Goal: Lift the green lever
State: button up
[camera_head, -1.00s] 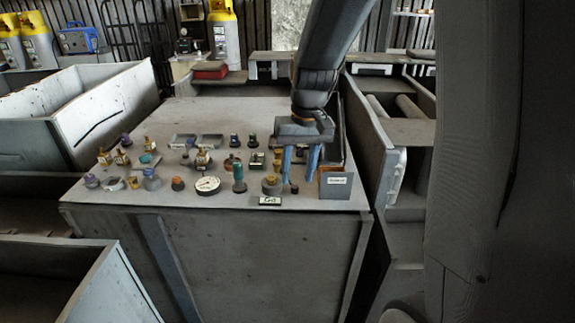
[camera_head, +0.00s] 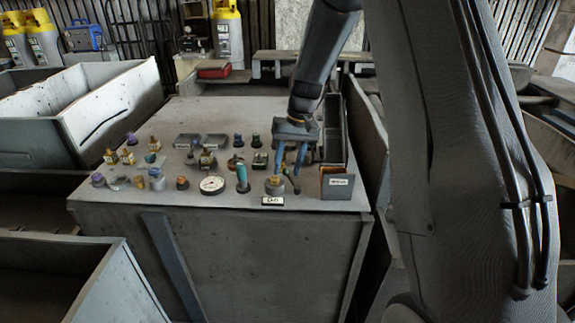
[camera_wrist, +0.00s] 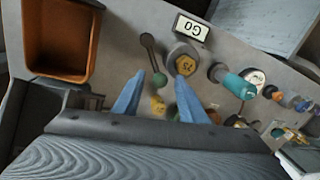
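A lever with a dark stem and a round green knob (camera_wrist: 159,80) stands near the front right of the panel. In the wrist view, the knob appears between the tips of my two blue fingers. My gripper (camera_wrist: 160,77) is open, its fingers apart; whether they touch the knob I cannot tell. In the head view, my gripper (camera_head: 289,175) points down over the front right of the panel, and the lever's dark stem (camera_head: 293,184) shows by the fingers.
A teal handle (camera_head: 242,178) and a dial gauge (camera_head: 212,185) are further left. An orange-lined bin (camera_wrist: 62,38) stands beside the lever. Several other controls crowd the panel.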

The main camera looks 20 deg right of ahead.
jog(key=shift+f, duration=0.25)
grip_shut()
